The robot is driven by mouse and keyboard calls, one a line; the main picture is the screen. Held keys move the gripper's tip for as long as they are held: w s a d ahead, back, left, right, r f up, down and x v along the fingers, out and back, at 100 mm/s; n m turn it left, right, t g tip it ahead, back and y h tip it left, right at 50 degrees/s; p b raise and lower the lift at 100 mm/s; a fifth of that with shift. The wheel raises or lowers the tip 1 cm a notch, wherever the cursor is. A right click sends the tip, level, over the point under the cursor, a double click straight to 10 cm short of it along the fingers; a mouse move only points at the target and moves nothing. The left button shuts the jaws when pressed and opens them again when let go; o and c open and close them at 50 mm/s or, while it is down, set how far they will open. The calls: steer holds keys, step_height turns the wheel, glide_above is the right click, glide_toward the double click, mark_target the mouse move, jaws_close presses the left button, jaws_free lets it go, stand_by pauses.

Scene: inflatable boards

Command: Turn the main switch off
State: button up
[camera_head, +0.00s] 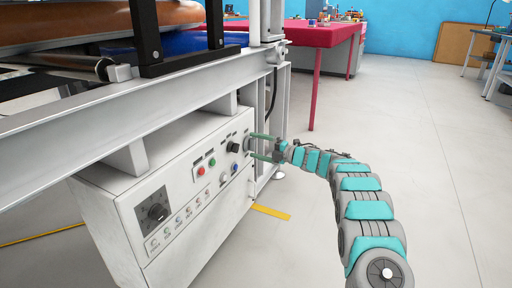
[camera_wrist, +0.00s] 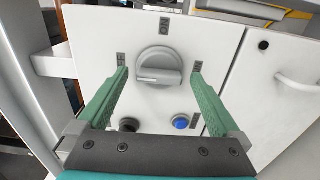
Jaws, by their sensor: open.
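The grey rotary switch (camera_wrist: 158,62) is on a pale panel in the wrist view. Its raised handle bar lies roughly level, tilted slightly. Small dark labels sit above it and at both sides. My gripper (camera_wrist: 160,75) is open, with one green finger on each side of the switch; I cannot tell whether they touch the panel. In the head view my gripper (camera_head: 251,146) is at the right end of the white control cabinet (camera_head: 105,225), and the grey switch is hard to make out there.
A black knob (camera_wrist: 130,125) and a blue button (camera_wrist: 180,122) are below the switch. A metal frame beam (camera_head: 60,135) runs above. The floor at right is clear.

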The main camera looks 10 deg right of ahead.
steer(key=v, duration=0.7)
steer(key=shift+p, duration=0.4)
steer(key=shift+s+d, duration=0.1)
